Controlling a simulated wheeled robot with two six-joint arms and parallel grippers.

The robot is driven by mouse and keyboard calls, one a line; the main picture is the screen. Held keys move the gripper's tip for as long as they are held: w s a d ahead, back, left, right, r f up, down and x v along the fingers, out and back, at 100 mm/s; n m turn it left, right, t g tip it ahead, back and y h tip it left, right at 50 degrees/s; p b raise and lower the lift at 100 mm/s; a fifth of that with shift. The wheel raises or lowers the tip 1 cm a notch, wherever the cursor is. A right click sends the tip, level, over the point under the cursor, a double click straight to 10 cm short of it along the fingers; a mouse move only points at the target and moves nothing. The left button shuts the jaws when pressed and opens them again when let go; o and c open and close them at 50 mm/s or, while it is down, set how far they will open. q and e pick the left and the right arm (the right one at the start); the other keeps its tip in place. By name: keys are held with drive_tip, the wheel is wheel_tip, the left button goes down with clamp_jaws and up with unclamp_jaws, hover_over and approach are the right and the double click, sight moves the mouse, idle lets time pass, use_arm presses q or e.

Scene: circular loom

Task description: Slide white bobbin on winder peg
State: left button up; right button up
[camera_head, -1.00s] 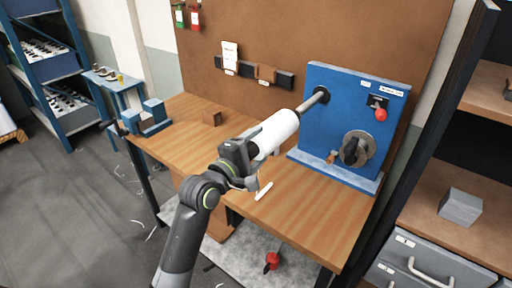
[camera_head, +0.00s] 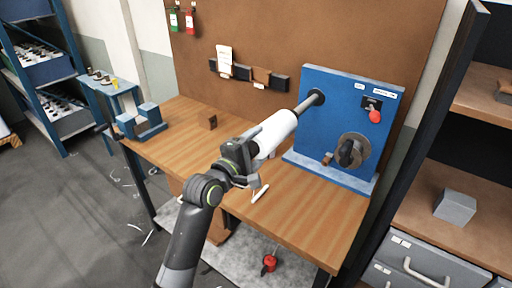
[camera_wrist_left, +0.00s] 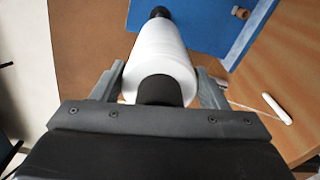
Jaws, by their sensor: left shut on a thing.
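The white bobbin (camera_head: 275,132) is held in my left gripper (camera_head: 252,160) above the wooden table. In the left wrist view the bobbin (camera_wrist_left: 164,52) sits between the two grey fingers (camera_wrist_left: 165,88), which are shut on it. Its far end points at the blue winder panel (camera_head: 345,110). The winder peg (camera_head: 312,100) sticks out of the panel, in line with the bobbin and meeting its far end. I cannot tell how much of the peg is inside the bobbin. My right gripper is not in view.
The panel carries a red knob (camera_head: 375,117) and a round crank disc (camera_head: 353,150). A white stick (camera_head: 260,194) lies on the table (camera_head: 310,215). A blue holder (camera_head: 140,122) and a small brown block (camera_head: 212,122) stand on the left. A shelf (camera_head: 430,175) stands at the right.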

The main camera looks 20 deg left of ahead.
sight(278, 130)
use_arm(q)
drive_tip(key=shift+w+r, duration=0.1)
drive_tip(key=shift+x, duration=2.4)
drive_tip(key=shift+x, duration=2.5)
drive_tip(key=shift+d, duration=0.15)
